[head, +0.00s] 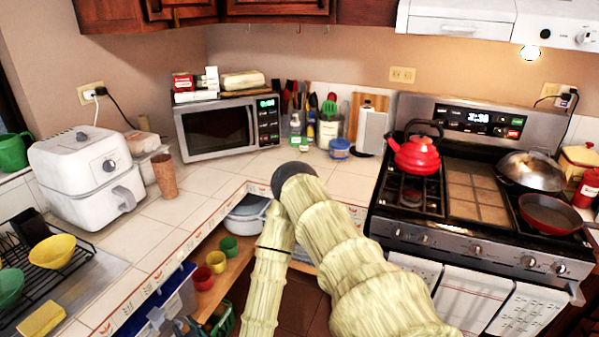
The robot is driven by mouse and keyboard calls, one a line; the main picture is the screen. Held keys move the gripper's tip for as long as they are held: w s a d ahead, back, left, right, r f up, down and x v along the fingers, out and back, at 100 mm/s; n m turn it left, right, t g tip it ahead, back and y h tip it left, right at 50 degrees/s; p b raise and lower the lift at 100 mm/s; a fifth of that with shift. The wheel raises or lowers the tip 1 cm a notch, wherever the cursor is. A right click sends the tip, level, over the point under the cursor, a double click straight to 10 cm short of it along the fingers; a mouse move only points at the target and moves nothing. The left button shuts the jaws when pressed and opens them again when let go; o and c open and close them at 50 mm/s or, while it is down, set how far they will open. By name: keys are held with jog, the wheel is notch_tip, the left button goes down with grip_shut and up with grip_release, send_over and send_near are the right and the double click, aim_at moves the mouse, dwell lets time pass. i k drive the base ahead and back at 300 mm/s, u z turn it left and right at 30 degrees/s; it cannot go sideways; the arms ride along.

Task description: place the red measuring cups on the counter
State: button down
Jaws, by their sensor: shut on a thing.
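I cannot make out any red measuring cups for sure. A small red cup (203,278) sits on the wooden shelf below the counter, beside a yellow cup (216,261) and a green cup (228,246). The tiled counter (207,205) runs along the left and back walls. My arm, in pale ribbed sleeves, rises from the bottom to a dark joint and bends back down. Its lower link leaves the picture at the bottom. My gripper and whatever it holds are not visible.
A white air fryer (82,170), a brown tumbler (165,175) and a microwave (228,127) stand on the counter. A dish rack (60,285) is at lower left. The stove (470,215) with a red kettle (415,155) is at right. Bare counter lies before the microwave.

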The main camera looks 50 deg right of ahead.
aim_at(354, 178)
jog(key=z, duration=0.45)
jog(key=i, duration=0.8)
jog(key=z, duration=0.8)
